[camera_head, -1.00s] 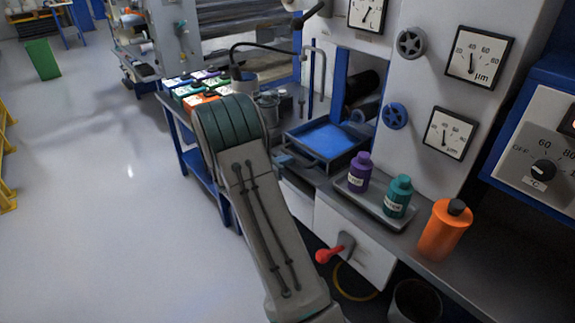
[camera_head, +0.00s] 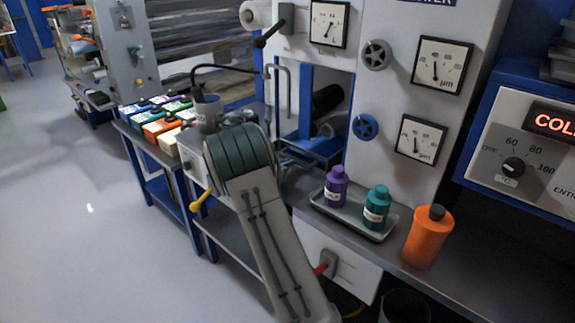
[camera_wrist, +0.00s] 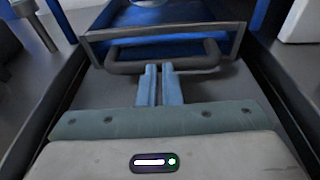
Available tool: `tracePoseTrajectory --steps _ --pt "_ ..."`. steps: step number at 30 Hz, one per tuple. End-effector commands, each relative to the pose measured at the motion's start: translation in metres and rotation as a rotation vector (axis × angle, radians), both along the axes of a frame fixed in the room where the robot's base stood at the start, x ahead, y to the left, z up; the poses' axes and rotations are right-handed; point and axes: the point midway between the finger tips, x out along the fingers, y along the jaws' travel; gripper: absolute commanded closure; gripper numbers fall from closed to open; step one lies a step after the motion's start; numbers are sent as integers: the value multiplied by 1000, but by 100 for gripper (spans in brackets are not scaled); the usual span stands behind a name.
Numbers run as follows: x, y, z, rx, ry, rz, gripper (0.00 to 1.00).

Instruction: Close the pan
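The pan is a grey-rimmed blue tray with a bar handle across its front, and it fills the top of the wrist view (camera_wrist: 112,44). In the head view my arm hides the gripper.
A tray (camera_head: 352,214) with a purple bottle (camera_head: 336,188) and a teal bottle (camera_head: 376,207) stands right of my arm. An orange bottle (camera_head: 427,238) stands farther right. A red-handled lever (camera_head: 325,265) is below. Coloured boxes (camera_head: 160,127) lie on the left bench.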

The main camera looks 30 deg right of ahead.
Motion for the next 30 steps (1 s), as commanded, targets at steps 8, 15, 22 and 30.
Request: tracePoseTrajectory --steps 8,15,22,30 --pt "-3 -4 6 -7 -5 -11 100" --pt "-14 43 14 -3 -4 2 100" --pt "-36 89 23 -2 -3 -2 100" --pt "-50 119 29 -2 -2 -8 100"
